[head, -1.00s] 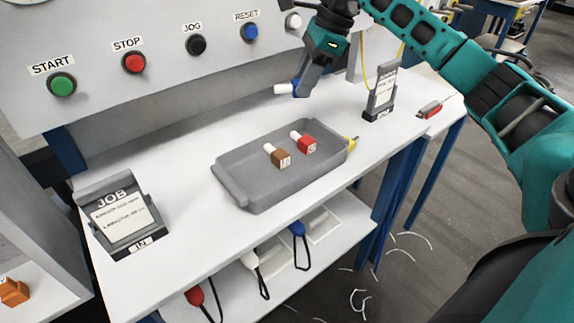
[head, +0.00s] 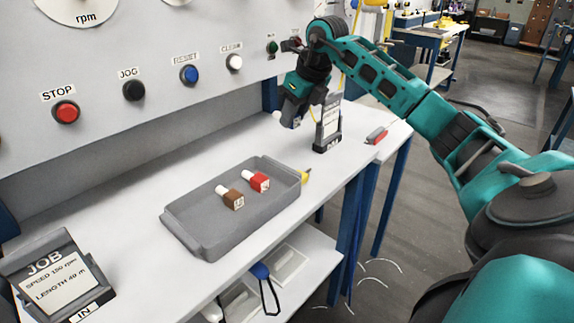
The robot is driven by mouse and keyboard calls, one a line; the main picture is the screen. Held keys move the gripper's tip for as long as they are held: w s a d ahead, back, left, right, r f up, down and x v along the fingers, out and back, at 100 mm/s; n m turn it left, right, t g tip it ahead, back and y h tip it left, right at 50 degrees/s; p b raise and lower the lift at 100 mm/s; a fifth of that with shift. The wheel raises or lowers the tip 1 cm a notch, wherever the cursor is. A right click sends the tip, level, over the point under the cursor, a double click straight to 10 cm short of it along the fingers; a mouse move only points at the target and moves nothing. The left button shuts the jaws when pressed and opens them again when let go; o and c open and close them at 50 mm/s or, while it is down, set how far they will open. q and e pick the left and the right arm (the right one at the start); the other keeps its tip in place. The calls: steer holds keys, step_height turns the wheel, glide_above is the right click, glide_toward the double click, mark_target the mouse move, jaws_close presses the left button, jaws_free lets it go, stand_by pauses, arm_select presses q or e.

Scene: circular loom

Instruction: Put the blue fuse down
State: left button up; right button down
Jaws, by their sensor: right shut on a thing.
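My right gripper (head: 290,117) is shut on the blue fuse. It holds the fuse above the back of the white bench, left of the upright card holder. The fuse's white end (head: 277,117) sticks out to the left; its blue body is mostly hidden by the fingers. Whether the fuse touches the bench is hard to tell. The grey tray (head: 187,242) lies in front, with a brown fuse (head: 233,200) and a red fuse (head: 258,181) in it. My left gripper is not in view.
The card holder (head: 329,128) stands close to the right of my gripper. A red-and-grey tool (head: 376,136) lies near the bench's right end. The JOB holder (head: 57,275) is at front left. The button panel (head: 150,55) rises behind. Bare bench (head: 120,210) lies left of the tray.

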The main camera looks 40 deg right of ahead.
step_height(320, 180, down, 7)
steer(key=shift+r+b, duration=0.1)
steer(key=shift+b, duration=0.25)
steer(key=shift+f, duration=2.25)
steer(key=shift+f+b, duration=0.15)
steer(key=shift+b, duration=0.2)
steer(key=c, duration=0.7)
jaws_free()
steer(key=shift+c, duration=0.2)
steer(key=shift+s+r, duration=0.1)
steer(key=shift+r, duration=0.4)
steer(key=v, duration=1.1)
steer(key=shift+p, duration=0.45)
